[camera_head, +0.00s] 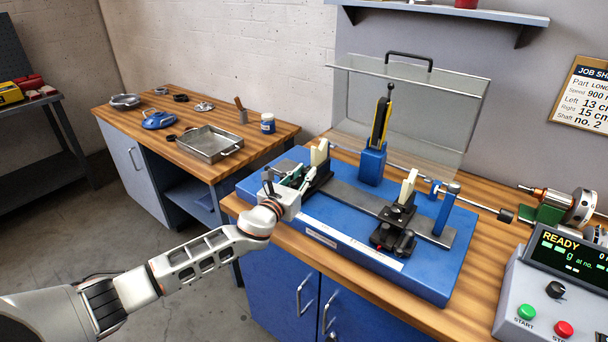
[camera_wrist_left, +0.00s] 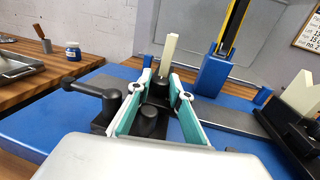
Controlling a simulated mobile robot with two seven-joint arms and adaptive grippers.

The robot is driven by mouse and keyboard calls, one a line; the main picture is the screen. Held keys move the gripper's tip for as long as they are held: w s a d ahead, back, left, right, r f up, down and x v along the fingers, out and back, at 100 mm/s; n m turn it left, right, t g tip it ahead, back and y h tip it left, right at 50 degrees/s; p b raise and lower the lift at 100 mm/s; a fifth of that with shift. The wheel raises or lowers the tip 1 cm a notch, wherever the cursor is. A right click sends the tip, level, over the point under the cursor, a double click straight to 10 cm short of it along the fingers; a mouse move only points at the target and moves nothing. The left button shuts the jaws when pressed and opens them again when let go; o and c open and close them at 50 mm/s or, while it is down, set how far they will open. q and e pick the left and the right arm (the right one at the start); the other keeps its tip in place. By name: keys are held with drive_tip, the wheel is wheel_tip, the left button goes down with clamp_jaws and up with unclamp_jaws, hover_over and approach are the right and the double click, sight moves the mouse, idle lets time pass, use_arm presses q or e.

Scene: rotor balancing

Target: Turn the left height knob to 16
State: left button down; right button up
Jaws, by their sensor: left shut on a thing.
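The blue balancing stand (camera_head: 445,285) sits on the wooden bench, with a left and a right support on its rail. My left gripper (camera_head: 295,182) is at the left support, whose pale upright block (camera_head: 320,154) rises just beyond it. In the left wrist view my left gripper (camera_wrist_left: 161,82) has its teal-padded fingers on either side of a black knob (camera_wrist_left: 159,90), and it is shut on this left height knob. A second black round part (camera_wrist_left: 150,122) lies between the fingers, nearer the palm. No height reading is legible. My right gripper is out of view.
A black lever (camera_wrist_left: 88,88) sticks out left of the fingers. The blue post with a yellow-edged arm (camera_head: 372,165) and the clear guard (camera_head: 400,95) stand behind. The right support (camera_head: 398,216) is farther right. A control box (camera_head: 550,290) reads READY.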

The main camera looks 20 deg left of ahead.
use_arm(q)
drive_tip(key=shift+w+a+m+h+b, duration=0.1)
drive_tip(key=shift+a+m+h+b, duration=0.15)
drive_tip(key=shift+m+h+b, duration=0.5)
drive_tip(key=shift+m+g+h+b, duration=0.45)
drive_tip(key=shift+g+h+b, duration=0.15)
drive_tip(key=shift+h+b, duration=0.4)
drive_tip(key=shift+m+h, duration=0.3)
drive_tip(key=shift+h, duration=0.05)
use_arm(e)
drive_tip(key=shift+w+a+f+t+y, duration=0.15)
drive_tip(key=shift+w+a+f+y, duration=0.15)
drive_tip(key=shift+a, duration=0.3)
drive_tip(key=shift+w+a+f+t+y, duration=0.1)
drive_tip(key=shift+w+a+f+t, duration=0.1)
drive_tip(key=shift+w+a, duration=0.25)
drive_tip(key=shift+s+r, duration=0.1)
use_arm(q)
drive_tip(key=c, duration=1.8)
unclamp_jaws()
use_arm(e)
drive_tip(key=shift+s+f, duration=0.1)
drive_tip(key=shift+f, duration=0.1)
